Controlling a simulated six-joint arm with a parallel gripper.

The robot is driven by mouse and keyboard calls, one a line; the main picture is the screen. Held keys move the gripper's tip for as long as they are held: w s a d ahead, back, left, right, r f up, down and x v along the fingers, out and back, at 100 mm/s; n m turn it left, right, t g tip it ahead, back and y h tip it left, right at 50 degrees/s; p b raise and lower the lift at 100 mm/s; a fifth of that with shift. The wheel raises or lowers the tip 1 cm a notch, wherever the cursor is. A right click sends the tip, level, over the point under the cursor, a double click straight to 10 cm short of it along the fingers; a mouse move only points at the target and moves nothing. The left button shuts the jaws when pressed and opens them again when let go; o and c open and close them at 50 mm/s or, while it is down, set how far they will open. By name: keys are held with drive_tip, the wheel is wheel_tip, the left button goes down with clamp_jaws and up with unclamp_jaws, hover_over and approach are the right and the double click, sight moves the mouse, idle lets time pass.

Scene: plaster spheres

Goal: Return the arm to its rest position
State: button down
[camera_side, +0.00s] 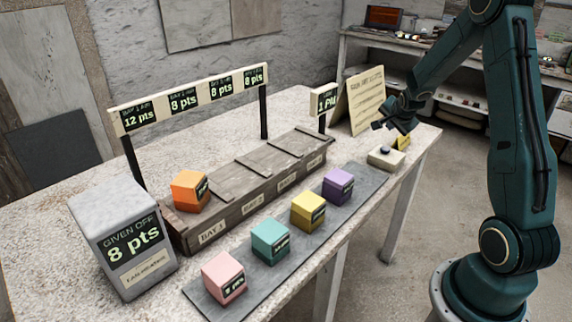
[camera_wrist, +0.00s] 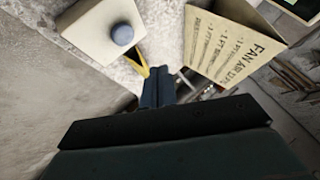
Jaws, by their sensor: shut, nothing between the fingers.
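My gripper (camera_side: 391,122) is at the right end of the table in the side view, above a pale block with a dark round button (camera_side: 385,149). In the wrist view the fingers of my gripper (camera_wrist: 158,72) are together with nothing between them. The pale block (camera_wrist: 88,30) with its blue-grey round button (camera_wrist: 122,34) lies beyond the fingertips to the left there. My gripper appears apart from the block. A small yellow piece (camera_side: 403,142) is beside the block, partly hidden behind the fingers in the wrist view.
A wooden bay rack (camera_side: 250,165) holds an orange cube (camera_side: 189,191). Pink (camera_side: 223,277), teal (camera_side: 270,241), yellow (camera_side: 308,211) and purple (camera_side: 338,186) cubes stand on a grey strip. A lettered board (camera_side: 362,101) stands close behind my gripper. A grey "Given off" box (camera_side: 122,240) is at left.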

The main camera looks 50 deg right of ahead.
drive_tip(key=s+a+r+n+y, duration=0.1)
drive_tip(key=a+r+n, duration=0.25)
drive_tip(key=a, duration=0.45)
drive_tip(key=s+a+r+n+t+y, duration=0.1)
drive_tip(key=a+r+n+y, duration=0.15)
drive_tip(key=a+r, duration=0.35)
drive_tip(key=s+a+r+n+y, duration=0.1)
drive_tip(key=a+r+n, duration=0.25)
drive_tip(key=a, duration=0.55)
drive_tip(key=s+a+r+n+y, duration=0.2)
drive_tip(key=s+a+n, duration=0.8)
drive_tip(key=s+a, duration=0.5)
drive_tip(key=shift+s+a+r+g+y, duration=0.2)
drive_tip(key=shift+s+r+g+y, duration=0.2)
drive_tip(key=shift+s, duration=0.65)
